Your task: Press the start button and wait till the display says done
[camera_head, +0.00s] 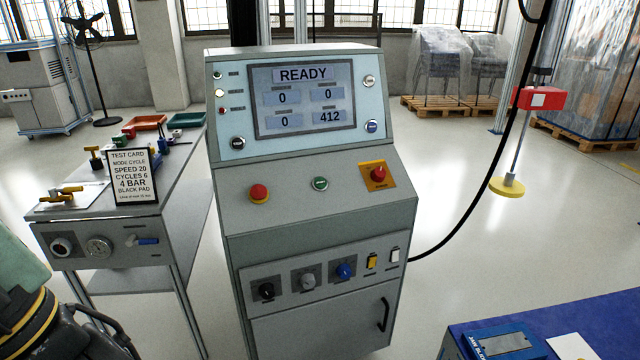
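The control console (300,205) stands upright in the middle of the view. Its display (303,101) reads READY, with the values 0, 0, 0 and 412 below. A green button (320,183) sits in the middle of the sloping panel, and I take it to be the start button. Its label is too small to read.
A metal bench (185,215) at the left holds a test card (133,176) reading speed 20, cycles 6, 4 bar, black pad. A blue table (590,318) is at the lower right. A black cable (470,215) runs from the console's right side. Open floor lies right of the console.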

